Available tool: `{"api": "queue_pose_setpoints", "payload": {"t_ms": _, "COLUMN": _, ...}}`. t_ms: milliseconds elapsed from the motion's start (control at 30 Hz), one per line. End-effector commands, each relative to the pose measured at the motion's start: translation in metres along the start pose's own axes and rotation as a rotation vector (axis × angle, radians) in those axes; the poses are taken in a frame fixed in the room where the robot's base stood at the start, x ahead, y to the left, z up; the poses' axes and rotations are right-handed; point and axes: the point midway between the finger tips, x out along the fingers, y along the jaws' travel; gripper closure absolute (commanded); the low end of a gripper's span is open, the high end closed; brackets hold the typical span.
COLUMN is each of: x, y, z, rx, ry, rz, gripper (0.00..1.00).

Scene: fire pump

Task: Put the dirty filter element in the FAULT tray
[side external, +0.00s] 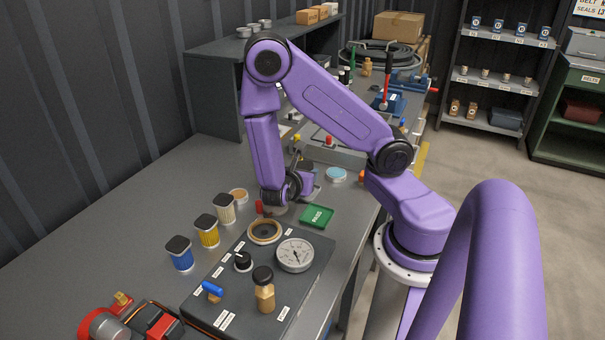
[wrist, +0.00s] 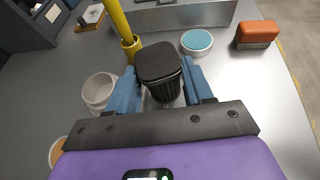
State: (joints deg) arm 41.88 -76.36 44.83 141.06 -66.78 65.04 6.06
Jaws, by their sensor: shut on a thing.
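The dirty filter element (wrist: 160,65) is a dark pleated cylinder with a black squarish cap in the wrist view. My gripper (wrist: 160,82) is shut on it, with one blue finger on each side. In the side view, my wrist is low over the bench, and I cannot make out the held element there. A small red piece (side external: 260,207) shows beside my wrist, mostly hidden; I cannot tell whether it is the FAULT tray. A green labelled tray (side external: 317,216) lies to the right of my wrist.
Blue (side external: 180,254), yellow (side external: 207,231) and cream (side external: 225,209) black-capped filters stand at the left. A panel with a gauge (side external: 295,255) is in front. The wrist view shows a white cup (wrist: 99,91), yellow post (wrist: 119,22), blue-topped dish (wrist: 197,42) and orange block (wrist: 257,34).

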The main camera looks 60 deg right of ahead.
Motion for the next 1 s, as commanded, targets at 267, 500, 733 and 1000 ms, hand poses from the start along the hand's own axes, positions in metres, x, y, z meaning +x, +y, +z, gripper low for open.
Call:
{"api": "queue_pose_setpoints", "payload": {"t_ms": 267, "x": 0.002, "y": 0.000, "z": -0.004, "rx": -0.001, "ry": -0.001, "rz": -0.001, "gripper": 0.80}}
{"api": "queue_pose_setpoints", "payload": {"t_ms": 500, "x": 0.005, "y": -0.001, "z": -0.011, "rx": -0.009, "ry": 0.003, "rz": -0.003, "gripper": 0.80}}
{"api": "queue_pose_setpoints", "payload": {"t_ms": 733, "x": 0.006, "y": 0.000, "z": -0.013, "rx": -0.009, "ry": 0.005, "rz": -0.001, "gripper": 0.23}}
{"api": "queue_pose_setpoints", "payload": {"t_ms": 1000, "x": 0.006, "y": 0.001, "z": -0.013, "rx": -0.008, "ry": 0.006, "rz": -0.001, "gripper": 0.23}}
